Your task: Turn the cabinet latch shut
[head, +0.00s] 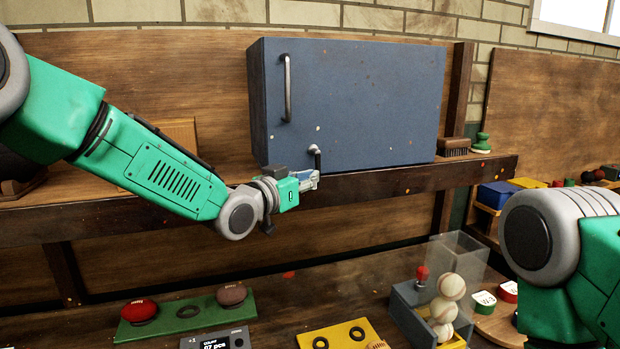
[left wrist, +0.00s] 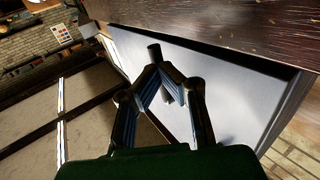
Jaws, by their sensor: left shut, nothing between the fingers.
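The blue-grey cabinet (head: 365,100) stands on the wooden shelf with its door closed against the body, a metal bar handle (head: 288,88) on the door's left side. The small dark latch (head: 316,152) is at the door's lower edge, left of the middle, and looks roughly upright. My left gripper (head: 314,180) is shut and empty just below the latch. In the left wrist view its fingertips (left wrist: 163,76) meet close to the dark latch end (left wrist: 154,50); I cannot tell whether they touch it. My right gripper is out of view; only my right arm shows at the right.
The shelf edge (head: 400,182) runs just under the cabinet. A brush (head: 453,147) and a green object (head: 482,143) stand right of it. Below, the bench holds a green board (head: 187,316), a yellow board (head: 335,335) and a bin with several balls (head: 450,286).

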